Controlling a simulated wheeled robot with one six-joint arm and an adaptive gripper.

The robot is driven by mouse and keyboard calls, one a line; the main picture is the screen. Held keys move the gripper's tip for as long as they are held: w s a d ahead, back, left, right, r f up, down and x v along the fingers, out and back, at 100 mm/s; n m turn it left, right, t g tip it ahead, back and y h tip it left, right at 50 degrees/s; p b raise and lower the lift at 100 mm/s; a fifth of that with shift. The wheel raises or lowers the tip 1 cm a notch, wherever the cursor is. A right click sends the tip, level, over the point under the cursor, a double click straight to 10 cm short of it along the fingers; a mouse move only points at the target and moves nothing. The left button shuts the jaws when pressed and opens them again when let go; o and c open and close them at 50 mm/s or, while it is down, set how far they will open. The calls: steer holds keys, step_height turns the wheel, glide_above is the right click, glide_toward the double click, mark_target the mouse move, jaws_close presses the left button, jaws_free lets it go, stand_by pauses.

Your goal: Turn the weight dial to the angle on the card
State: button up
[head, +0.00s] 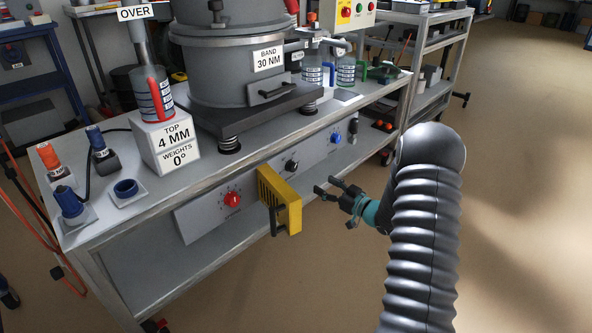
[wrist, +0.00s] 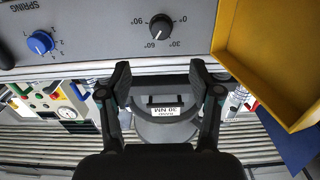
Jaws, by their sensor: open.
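The weight dial is a black knob (head: 291,166) in the middle of the pale front panel; it also shows in the wrist view (wrist: 160,25), with marks from 0° to 90° around it. Its white pointer line seems to face the 60° mark. My gripper (head: 329,188) is open and empty in front of the panel, to the right of the dial in the head view. In the wrist view its fingertips (wrist: 160,76) are apart, with the dial centred above them, not touched.
A yellow tray (head: 289,212) sticks out from the panel, left of my gripper. A red knob (head: 232,199) and a blue knob (head: 335,138) flank the dial on the panel. The floor to the right is clear.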

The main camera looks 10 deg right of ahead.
mark_target(295, 169)
steer(key=x, duration=1.3)
steer(key=shift+w+a+p, duration=0.25)
steer(key=shift+w+p, duration=0.05)
steer(key=shift+p, duration=0.05)
steer(key=shift+f, duration=0.1)
steer(key=c, duration=1.1)
